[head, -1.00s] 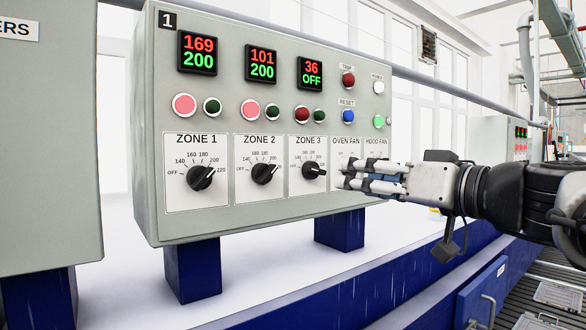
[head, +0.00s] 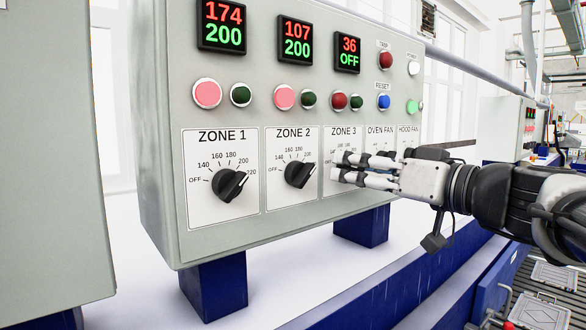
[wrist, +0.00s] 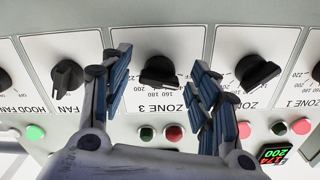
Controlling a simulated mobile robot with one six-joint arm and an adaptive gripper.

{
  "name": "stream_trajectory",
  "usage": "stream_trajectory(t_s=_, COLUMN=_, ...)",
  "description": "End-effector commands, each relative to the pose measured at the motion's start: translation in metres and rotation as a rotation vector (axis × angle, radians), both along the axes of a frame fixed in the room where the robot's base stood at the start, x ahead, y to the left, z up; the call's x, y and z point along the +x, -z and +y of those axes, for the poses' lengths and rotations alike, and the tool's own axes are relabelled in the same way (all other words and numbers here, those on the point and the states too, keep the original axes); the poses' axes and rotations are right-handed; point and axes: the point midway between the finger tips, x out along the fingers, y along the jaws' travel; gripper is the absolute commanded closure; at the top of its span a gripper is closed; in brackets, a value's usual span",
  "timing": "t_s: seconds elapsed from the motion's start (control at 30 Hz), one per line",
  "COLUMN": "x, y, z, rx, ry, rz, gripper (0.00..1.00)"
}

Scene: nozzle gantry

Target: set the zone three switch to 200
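The zone three switch (wrist: 160,72) is a black rotary knob on a white plate, seen upside down in the wrist view. In the head view its label plate (head: 343,134) shows, but my gripper hides the knob. Its display (head: 347,54) reads 36 over OFF. My gripper (head: 338,166) is in front of the zone three plate. In the wrist view my gripper (wrist: 159,66) is open, with one finger on each side of the knob. I cannot tell whether the fingers touch it.
The zone 1 knob (head: 230,185) and zone 2 knob (head: 299,174) are to the left, their displays showing 200 in green. The oven fan knob (wrist: 67,77) is beside one finger. Indicator lamps and a blue reset button (head: 384,102) sit above.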

Motion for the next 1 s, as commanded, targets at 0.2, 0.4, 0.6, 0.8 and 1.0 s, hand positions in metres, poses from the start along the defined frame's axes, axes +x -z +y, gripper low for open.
stream_trajectory(t_s=0.2, x=0.0000, y=0.0000, z=0.0001, rx=0.000, ry=0.000, rz=0.000, gripper=0.58)
stream_trajectory(t_s=0.4, x=0.0000, y=-0.0001, z=0.0002, rx=0.000, ry=0.000, rz=0.000, gripper=0.71)
stream_trajectory(t_s=0.6, x=0.0000, y=-0.0002, z=0.0002, rx=0.000, ry=0.000, rz=0.000, gripper=0.84)
stream_trajectory(t_s=0.8, x=0.0000, y=-0.0002, z=0.0002, rx=0.003, ry=0.000, rz=0.002, gripper=0.89)
stream_trajectory(t_s=1.0, x=-0.0002, y=-0.0001, z=0.0004, rx=0.041, ry=0.000, rz=0.029, gripper=0.89)
